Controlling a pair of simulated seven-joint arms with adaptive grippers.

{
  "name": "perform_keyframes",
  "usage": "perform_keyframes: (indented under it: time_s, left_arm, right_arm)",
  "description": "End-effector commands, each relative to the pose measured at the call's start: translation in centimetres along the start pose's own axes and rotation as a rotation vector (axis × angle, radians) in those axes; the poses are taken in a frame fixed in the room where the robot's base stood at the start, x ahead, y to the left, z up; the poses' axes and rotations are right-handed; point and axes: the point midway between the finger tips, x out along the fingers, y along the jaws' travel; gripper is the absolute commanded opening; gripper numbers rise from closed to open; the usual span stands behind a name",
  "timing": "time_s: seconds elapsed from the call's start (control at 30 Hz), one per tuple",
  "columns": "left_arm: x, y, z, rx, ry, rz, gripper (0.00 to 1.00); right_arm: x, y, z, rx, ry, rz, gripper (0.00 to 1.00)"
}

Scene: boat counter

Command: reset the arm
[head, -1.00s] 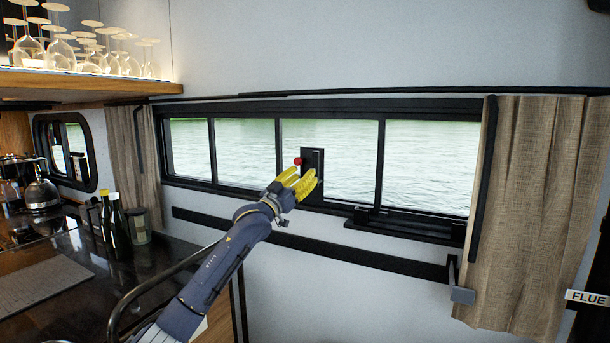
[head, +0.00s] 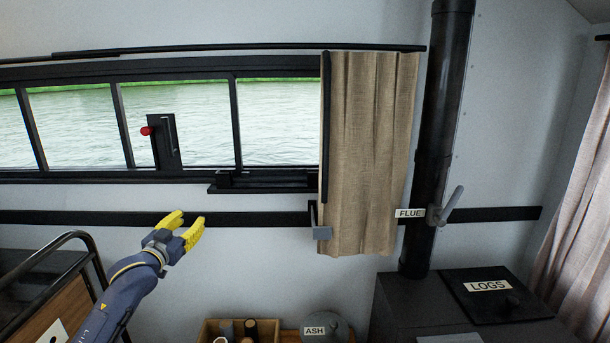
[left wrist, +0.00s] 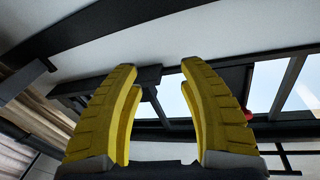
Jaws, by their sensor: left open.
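My left gripper (head: 187,229) has yellow fingers and is open and empty. In the head view it is in front of the white wall, below the window and close to the black wall rail. In the left wrist view its two fingers (left wrist: 158,85) stand wide apart with nothing between them. My left arm comes in from the lower left. My right gripper is not in view.
A black window latch plate (head: 163,142) with a red knob (head: 146,131) is above the gripper. A curtain (head: 370,150), a black flue pipe (head: 440,120) and a stove lid labelled LOGS (head: 490,293) are at right. A metal railing (head: 60,243) is at left.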

Motion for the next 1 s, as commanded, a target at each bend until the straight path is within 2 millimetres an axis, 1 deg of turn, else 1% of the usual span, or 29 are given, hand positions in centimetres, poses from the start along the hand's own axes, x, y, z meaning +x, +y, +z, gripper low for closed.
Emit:
perform_keyframes:
  time_s: [0.03,0.07,0.1,0.17,0.2,0.27,0.3,0.37,0.4,0.47,0.5,0.57,0.6,0.67,0.7,0.77,0.8,0.9,1.0]
  left_arm:
    - [-1.3,2.1,2.8,0.022,-0.048,0.010,0.41]
    - [-2.1,3.1,4.3,0.040,-0.075,0.012,0.41]
    - [-3.2,4.4,6.2,0.064,-0.113,0.016,0.41]
    - [-5.1,6.3,8.9,0.100,-0.167,0.021,0.41]
    - [-6.4,7.4,10.6,0.124,-0.204,0.022,0.41]
    - [-8.5,9.0,13.0,0.158,-0.258,0.026,0.41]
    - [-10.0,10.0,14.5,0.181,-0.295,0.027,0.41]
    - [-12.4,11.4,16.6,0.214,-0.349,0.028,0.41]
    - [-14.1,12.2,17.9,0.236,-0.386,0.029,0.41]
    - [-16.7,13.4,19.8,0.270,-0.441,0.030,0.41]
    - [-18.5,14.1,20.9,0.290,-0.479,0.030,0.41]
    - [-21.2,15.0,22.4,0.323,-0.535,0.028,0.41]
    - [-23.2,15.5,23.3,0.344,-0.574,0.028,0.41]
    - [-26.1,16.2,24.5,0.373,-0.632,0.025,0.41]
    - [-28.1,16.5,25.2,0.396,-0.672,0.024,0.41]
    - [-31.1,17.0,26.1,0.425,-0.732,0.021,0.41]
    - [-33.0,17.2,26.6,0.443,-0.769,0.019,0.41]
    - [-36.7,17.4,27.2,0.481,-0.845,0.014,0.41]
    - [-39.6,17.5,27.6,0.509,-0.906,0.010,0.41]
  right_arm:
    - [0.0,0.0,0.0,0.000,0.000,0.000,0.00]
    - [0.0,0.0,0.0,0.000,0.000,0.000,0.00]
    - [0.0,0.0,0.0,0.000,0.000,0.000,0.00]
    - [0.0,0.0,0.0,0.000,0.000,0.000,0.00]
    - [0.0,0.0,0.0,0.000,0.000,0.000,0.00]
    - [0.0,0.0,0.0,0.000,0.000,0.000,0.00]
    - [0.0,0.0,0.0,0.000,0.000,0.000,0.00]
    - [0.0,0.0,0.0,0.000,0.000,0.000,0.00]
    - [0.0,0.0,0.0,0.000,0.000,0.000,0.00]
    - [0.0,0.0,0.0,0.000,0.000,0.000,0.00]
    - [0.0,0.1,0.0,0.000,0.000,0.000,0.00]
    - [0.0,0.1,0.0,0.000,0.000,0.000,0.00]
    - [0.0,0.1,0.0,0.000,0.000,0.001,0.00]
    - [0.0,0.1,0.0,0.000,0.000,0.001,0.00]
    - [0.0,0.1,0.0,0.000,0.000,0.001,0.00]
    - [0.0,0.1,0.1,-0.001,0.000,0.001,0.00]
    - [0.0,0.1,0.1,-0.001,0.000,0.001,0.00]
    - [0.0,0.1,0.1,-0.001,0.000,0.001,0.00]
    - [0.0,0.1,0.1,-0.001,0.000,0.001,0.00]
